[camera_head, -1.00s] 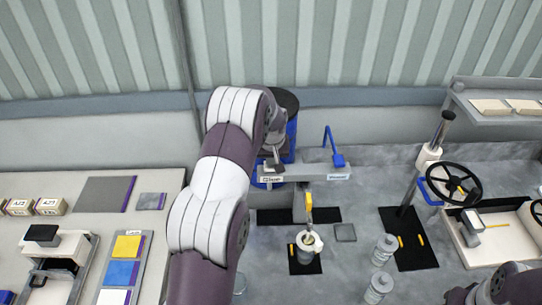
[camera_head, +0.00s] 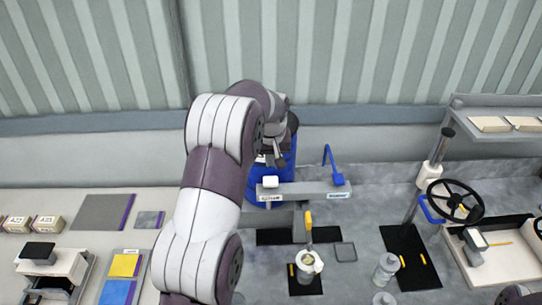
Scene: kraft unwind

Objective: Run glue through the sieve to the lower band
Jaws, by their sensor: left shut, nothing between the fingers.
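My left gripper (camera_head: 277,158) is shut and empty, in front of the blue drum (camera_head: 287,172) and a little above the left end of a grey labelled bar (camera_head: 305,191). A white block (camera_head: 270,182) sits on that end. A blue lever (camera_head: 333,166) stands at the bar's right end. Below the bar, a yellow-handled spout (camera_head: 308,222) points down at a jar with a pale ring on top (camera_head: 308,262), on a black mat. I cannot tell whether the ring is the sieve. My left arm hides the area left of the drum. My right gripper is out of view.
Clear jars (camera_head: 385,270) stand to the right of the mat. A black handwheel (camera_head: 455,201) and a shallow tray (camera_head: 512,258) are further right. Coloured pads (camera_head: 122,265) and small boxes (camera_head: 47,224) lie on the left table. Bare grey bench lies right of the bar.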

